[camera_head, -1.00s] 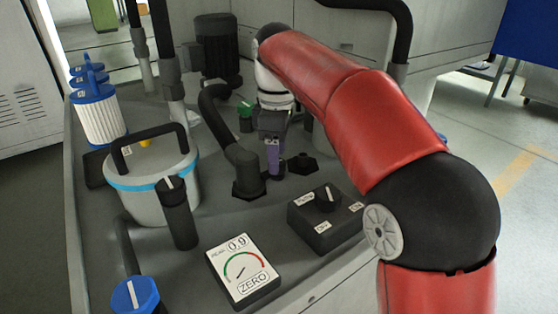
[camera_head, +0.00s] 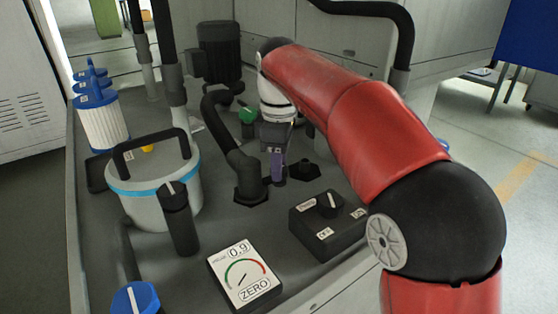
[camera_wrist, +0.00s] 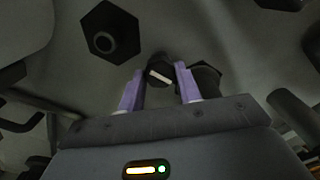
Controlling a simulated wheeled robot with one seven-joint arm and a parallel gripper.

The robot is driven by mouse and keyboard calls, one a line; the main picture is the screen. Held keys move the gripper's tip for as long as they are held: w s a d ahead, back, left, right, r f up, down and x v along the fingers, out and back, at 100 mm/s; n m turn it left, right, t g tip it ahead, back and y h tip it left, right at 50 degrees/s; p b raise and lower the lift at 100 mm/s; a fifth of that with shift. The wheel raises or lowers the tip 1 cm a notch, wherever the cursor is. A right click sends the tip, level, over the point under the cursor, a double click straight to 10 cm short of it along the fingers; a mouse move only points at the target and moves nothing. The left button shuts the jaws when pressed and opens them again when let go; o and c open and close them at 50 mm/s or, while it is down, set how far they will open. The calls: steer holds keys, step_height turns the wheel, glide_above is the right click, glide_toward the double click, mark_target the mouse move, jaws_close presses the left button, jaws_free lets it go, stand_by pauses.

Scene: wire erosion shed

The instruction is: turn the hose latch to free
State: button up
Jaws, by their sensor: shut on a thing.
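The hose latch looks like a small dark knob with a pale bar across its top (camera_wrist: 160,74), in the wrist view. My gripper (camera_wrist: 160,70) is shut on it, with one purple finger at each side. The pale bar lies slightly slanted between the fingertips. In the head view my gripper (camera_head: 278,168) points down at the deck, just right of a black hose elbow (camera_head: 246,172). There the latch is hidden by the fingers, and its turn cannot be read.
A black box with a rotary knob (camera_head: 325,226) and a gauge marked ZERO (camera_head: 244,275) stand in front. A lidded pail (camera_head: 150,190) and a white filter (camera_head: 102,122) are at left. A dark hexagonal fitting (camera_head: 304,170) sits right of my gripper.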

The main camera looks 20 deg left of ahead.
steer(key=shift+r, duration=0.1)
steer(key=m+p, duration=0.4)
steer(key=shift+r, duration=0.15)
steer(key=m+p, duration=0.4)
steer(key=m, duration=0.1)
steer(key=m+p, duration=0.2)
steer(key=m, duration=0.2)
steer(key=shift+m, duration=0.4)
steer(key=shift+f+m+p, duration=0.15)
steer(key=shift+m+p, duration=0.1)
steer(key=shift+m, duration=0.7)
steer(key=shift+f+m+p, duration=0.1)
steer(key=shift+m+p, duration=0.15)
steer(key=shift+m, duration=0.7)
steer(key=o, duration=1)
